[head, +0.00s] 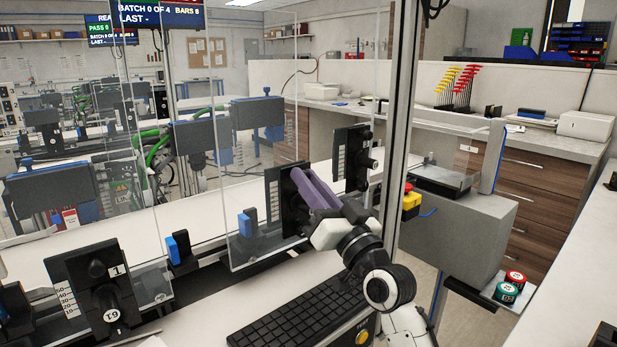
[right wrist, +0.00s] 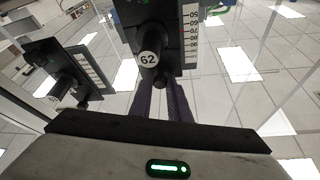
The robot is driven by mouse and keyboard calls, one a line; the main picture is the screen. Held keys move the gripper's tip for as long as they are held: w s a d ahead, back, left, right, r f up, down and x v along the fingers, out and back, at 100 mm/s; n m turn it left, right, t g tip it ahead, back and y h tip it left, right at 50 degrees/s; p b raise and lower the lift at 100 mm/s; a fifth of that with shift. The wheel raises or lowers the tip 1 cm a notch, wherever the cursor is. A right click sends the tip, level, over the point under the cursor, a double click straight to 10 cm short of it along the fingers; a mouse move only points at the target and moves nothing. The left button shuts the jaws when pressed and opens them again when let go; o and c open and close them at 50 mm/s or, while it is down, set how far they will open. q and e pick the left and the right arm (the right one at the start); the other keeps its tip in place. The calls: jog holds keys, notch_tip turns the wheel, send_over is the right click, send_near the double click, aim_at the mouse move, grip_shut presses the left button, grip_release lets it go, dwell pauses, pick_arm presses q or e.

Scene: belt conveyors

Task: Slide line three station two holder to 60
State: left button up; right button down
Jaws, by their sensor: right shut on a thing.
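My right gripper (head: 305,180), with purple fingers, reaches from the lower right to a black holder (head: 289,215) on the belt line. In the right wrist view the gripper (right wrist: 165,95) is shut on the small knob of this holder (right wrist: 150,30), whose round label reads like 62. A white scale (right wrist: 192,38) runs along the holder; its pointer reading is too small to tell. In the head view the fingers hide part of the holder. My left gripper is not in view.
A similar holder (head: 352,158) stands just beyond, and another (head: 100,285) marked 1 stands at lower left. Clear panels (head: 255,130) hang near the gripper. A metal post (head: 398,110) rises to its right. A black slotted grille (head: 300,320) lies below. The white belt is clear.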

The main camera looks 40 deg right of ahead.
jog(key=shift+f, duration=0.5)
jog(key=shift+r, duration=0.15)
jog(key=c, duration=1.7)
grip_release()
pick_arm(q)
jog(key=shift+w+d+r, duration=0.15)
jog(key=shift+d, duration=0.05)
pick_arm(e)
jog(key=shift+o, duration=0.2)
jog(key=shift+s+f, duration=0.25)
jog(key=shift+s, duration=0.05)
pick_arm(q)
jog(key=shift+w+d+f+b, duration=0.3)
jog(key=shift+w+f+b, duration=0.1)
jog(key=shift+b, duration=0.45)
pick_arm(e)
jog(key=v, duration=0.9)
jog(key=shift+s, duration=0.3)
